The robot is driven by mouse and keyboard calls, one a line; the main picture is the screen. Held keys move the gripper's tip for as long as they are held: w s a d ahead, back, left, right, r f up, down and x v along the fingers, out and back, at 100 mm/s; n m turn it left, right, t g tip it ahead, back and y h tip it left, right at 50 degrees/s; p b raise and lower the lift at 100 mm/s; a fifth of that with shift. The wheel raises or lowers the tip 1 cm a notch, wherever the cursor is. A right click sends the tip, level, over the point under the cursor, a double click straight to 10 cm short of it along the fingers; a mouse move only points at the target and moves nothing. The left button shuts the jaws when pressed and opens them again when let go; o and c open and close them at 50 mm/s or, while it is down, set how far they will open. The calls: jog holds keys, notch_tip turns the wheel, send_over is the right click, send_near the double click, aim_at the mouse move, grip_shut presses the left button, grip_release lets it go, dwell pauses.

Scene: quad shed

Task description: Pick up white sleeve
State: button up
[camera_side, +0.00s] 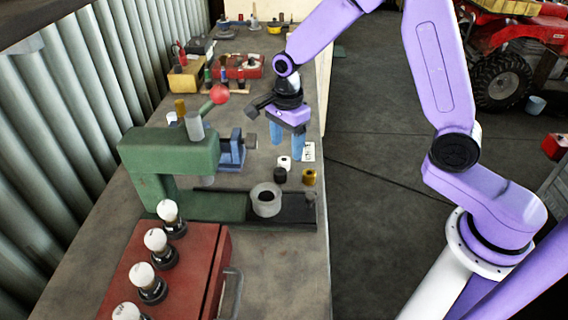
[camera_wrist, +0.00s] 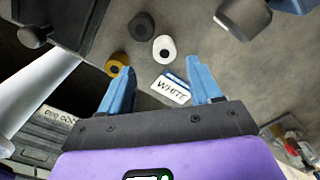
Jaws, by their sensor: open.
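The white sleeve (camera_side: 284,163) is a small white ring with a dark hole, standing on the bench below my gripper in the side view. My gripper (camera_side: 288,158) has blue fingers, is open and empty, and hangs above the bench close to the sleeve. In the wrist view, the white sleeve (camera_wrist: 164,48) lies beyond the fingertips of my gripper (camera_wrist: 150,68), between their lines and apart from both. A card reading "WHITE" (camera_wrist: 171,90) lies on the bench beside it; it also shows in the side view (camera_side: 308,152).
A black sleeve (camera_side: 280,175) and a yellow sleeve (camera_side: 309,177) stand close to the white one. A green press (camera_side: 165,150) with a grey ring (camera_side: 266,199) on its base stands nearby. A blue vise (camera_side: 232,152) is left of my gripper.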

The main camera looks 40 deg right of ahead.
aim_at(284, 159)
jog(key=shift+w+a+f, duration=0.1)
jog(key=shift+w+f, duration=0.1)
jog(key=shift+f, duration=1.25)
jog(key=shift+w+a+f, duration=0.1)
jog(key=shift+w+f, duration=0.05)
jog(key=shift+f, duration=1.25)
jog(key=c, duration=1.1)
